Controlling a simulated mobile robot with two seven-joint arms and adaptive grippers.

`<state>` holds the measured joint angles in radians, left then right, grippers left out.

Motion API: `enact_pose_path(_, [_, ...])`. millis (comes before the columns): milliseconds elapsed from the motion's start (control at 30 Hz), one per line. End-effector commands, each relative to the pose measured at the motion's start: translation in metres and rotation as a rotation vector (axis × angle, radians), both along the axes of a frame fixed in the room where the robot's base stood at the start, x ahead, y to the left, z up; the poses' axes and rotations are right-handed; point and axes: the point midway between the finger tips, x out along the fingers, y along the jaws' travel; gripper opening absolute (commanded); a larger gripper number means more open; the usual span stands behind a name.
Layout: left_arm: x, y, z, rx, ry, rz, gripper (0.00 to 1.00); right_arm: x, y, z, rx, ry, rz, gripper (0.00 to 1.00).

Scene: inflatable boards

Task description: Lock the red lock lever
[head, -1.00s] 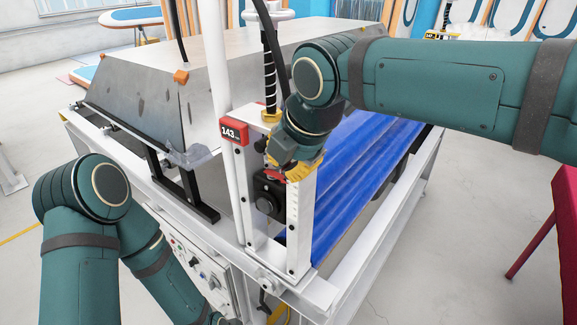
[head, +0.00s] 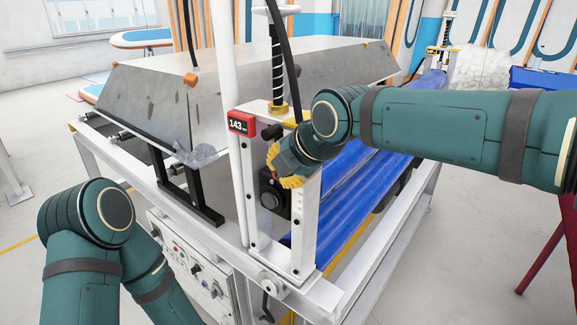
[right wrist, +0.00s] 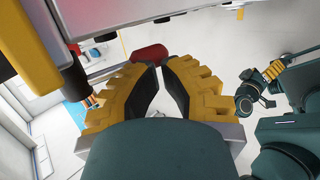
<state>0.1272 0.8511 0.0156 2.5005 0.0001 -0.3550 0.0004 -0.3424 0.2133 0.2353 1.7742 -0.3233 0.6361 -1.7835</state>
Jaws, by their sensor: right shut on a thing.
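The red lock lever (right wrist: 150,54) shows as a rounded red end at the fingertips of my right gripper (right wrist: 161,72) in the right wrist view. The yellow fingers are closed together on it. In the head view my right gripper (head: 283,181) is at the upper part of the white post frame, above a round black knob, and it hides the lever. My left gripper (right wrist: 272,73) seems to show small at the right of the right wrist view. Its fingers are too small to read. In the head view only the left arm shows.
A red display (head: 241,123) reading 143 is on the post left of my right gripper. A threaded rod (head: 277,70) rises behind it. Blue rolled material (head: 365,175) lies to the right. A grey metal hood (head: 240,85) stands behind. A control panel (head: 190,265) is below.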

Motion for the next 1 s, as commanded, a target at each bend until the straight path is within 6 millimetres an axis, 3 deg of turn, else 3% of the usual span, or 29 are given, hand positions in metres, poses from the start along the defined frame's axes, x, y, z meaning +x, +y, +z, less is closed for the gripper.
enact_pose_path(1000, [-0.002, 0.000, 0.008, -0.001, 0.005, -0.001, 0.72, 0.012, 0.020, -0.017, -0.002, 0.005, 0.006, 0.00])
